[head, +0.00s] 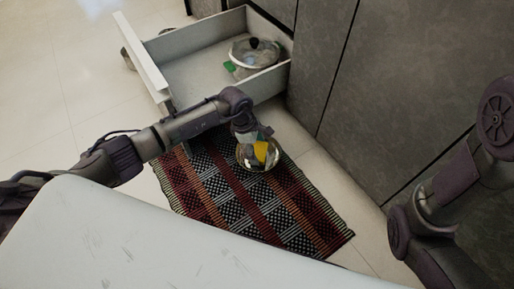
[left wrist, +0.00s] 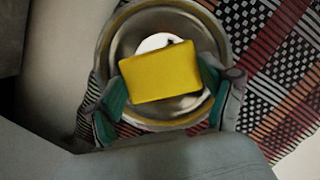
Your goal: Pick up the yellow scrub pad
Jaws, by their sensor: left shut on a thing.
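The yellow scrub pad (head: 261,151) is a small flat block in the head view, at my left gripper (head: 255,138), over a shiny round metal bowl (head: 246,163). In the left wrist view the pad (left wrist: 160,72) sits between the two green-padded fingers of my left gripper (left wrist: 163,86), which is shut on it. The bowl's rim (left wrist: 103,55) surrounds the pad in that view. Whether the pad touches the bowl cannot be told. My right arm shows at the right of the head view, but its gripper is out of sight.
The bowl stands on a red, black and white woven rug (head: 290,215). An open white drawer (head: 190,85) behind it holds a lidded pot (head: 254,55) and a small green item (head: 229,66). Grey cabinet fronts (head: 400,80) stand at the right.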

